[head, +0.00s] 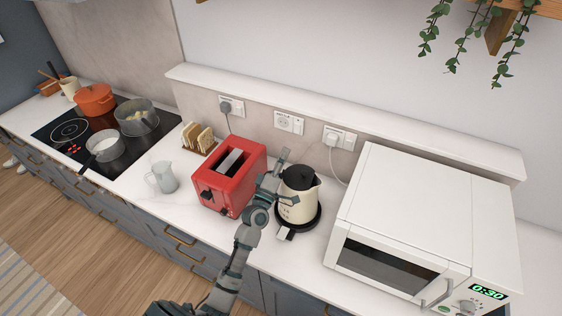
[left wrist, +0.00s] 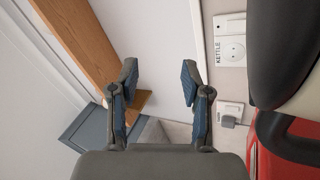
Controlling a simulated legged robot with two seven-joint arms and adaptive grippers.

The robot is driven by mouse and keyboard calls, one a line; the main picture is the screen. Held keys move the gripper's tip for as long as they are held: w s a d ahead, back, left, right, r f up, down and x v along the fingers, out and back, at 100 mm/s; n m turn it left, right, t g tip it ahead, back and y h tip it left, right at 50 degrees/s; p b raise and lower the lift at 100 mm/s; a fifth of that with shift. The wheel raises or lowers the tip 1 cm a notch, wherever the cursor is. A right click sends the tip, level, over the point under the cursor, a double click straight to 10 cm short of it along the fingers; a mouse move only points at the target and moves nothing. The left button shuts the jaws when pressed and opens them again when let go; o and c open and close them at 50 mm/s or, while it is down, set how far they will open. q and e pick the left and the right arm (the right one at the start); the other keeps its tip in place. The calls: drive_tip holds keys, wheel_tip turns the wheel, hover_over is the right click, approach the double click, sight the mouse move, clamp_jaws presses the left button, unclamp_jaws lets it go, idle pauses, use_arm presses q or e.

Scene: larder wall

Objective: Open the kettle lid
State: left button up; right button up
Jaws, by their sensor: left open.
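The cream kettle (head: 298,207) stands upright on its dark base (head: 312,224) on the counter. Its black lid (head: 299,177) looks closed. My left gripper (head: 287,177) is open and empty, just left of the kettle's top, with its fingers spread beside the lid. I cannot tell whether a finger touches it. In the left wrist view both fingers of the gripper (left wrist: 157,78) are apart with nothing between them. A dark rounded part, likely the kettle's lid, fills the upper right there. My right gripper is not in view.
A red toaster (head: 241,150) stands close left of the kettle. A white microwave (head: 425,205) stands to its right. A glass jug (head: 162,178), toast rack (head: 199,139) and hob with pots are further left. A wall ledge (head: 345,121) runs behind.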

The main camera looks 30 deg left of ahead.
use_arm(q)
drive_tip(key=v, duration=1.2)
drive_tip(key=shift+f, duration=0.1)
